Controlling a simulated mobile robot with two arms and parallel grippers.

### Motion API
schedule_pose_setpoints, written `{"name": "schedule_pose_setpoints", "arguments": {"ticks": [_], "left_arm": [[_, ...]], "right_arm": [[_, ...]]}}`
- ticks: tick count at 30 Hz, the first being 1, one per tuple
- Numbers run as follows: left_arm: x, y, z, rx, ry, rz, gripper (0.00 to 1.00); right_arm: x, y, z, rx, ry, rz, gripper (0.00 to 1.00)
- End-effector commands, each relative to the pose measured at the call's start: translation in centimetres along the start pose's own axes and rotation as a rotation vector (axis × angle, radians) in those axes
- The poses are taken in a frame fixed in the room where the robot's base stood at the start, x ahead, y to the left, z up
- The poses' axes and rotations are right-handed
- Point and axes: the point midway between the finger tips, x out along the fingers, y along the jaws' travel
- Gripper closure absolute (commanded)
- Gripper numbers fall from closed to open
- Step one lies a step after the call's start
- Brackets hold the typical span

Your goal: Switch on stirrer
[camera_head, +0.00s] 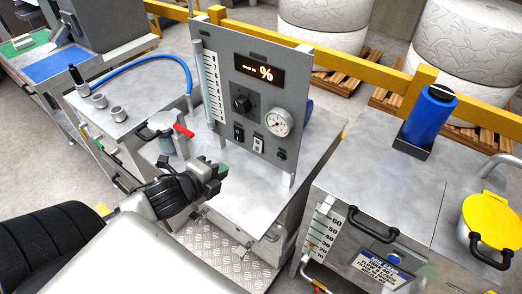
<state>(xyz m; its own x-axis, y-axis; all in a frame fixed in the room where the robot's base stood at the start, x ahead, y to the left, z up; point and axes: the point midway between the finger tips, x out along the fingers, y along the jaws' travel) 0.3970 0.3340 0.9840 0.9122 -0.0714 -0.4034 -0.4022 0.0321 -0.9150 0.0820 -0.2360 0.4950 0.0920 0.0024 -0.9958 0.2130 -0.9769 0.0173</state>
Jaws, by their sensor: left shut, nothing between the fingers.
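A grey control panel (240,75) stands upright on a metal bench. Low on its face are a black rocker switch (238,133), a lighter-framed switch (258,143) and a small green button (281,155). Their labels are too small to read, so I cannot tell which one is for the stirrer. Above them are a black knob (241,103), a round gauge (279,122) and a lit display (257,70) showing a percent sign. My left gripper (218,172) is shut and empty, in front of and below the switches, apart from the panel. My right gripper is out of view.
A pot with a red handle (183,130) stands left of my gripper. On the right is a cabinet (368,160) with a blue cylinder (430,112) and a yellow lid (492,220). A yellow rail (350,64) runs behind.

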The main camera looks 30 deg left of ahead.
Motion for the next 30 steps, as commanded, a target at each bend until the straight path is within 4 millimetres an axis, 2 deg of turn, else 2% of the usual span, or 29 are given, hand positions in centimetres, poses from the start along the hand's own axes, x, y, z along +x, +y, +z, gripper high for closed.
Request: {"name": "schedule_pose_setpoints", "arguments": {"ticks": [9,14,20,30], "left_arm": [[0.1,0.0,0.0,0.0,0.0,-0.001,1.0],[1.1,-0.1,0.0,-0.001,-0.001,-0.003,1.0],[4.2,-0.3,0.1,-0.003,-0.002,-0.004,1.0],[10.6,-0.5,0.0,-0.003,-0.001,-0.003,1.0]], "right_arm": [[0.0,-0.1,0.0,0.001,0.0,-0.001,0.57],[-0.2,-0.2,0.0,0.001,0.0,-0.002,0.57],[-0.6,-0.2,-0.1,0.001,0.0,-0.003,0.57],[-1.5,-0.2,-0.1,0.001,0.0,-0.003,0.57]]}}
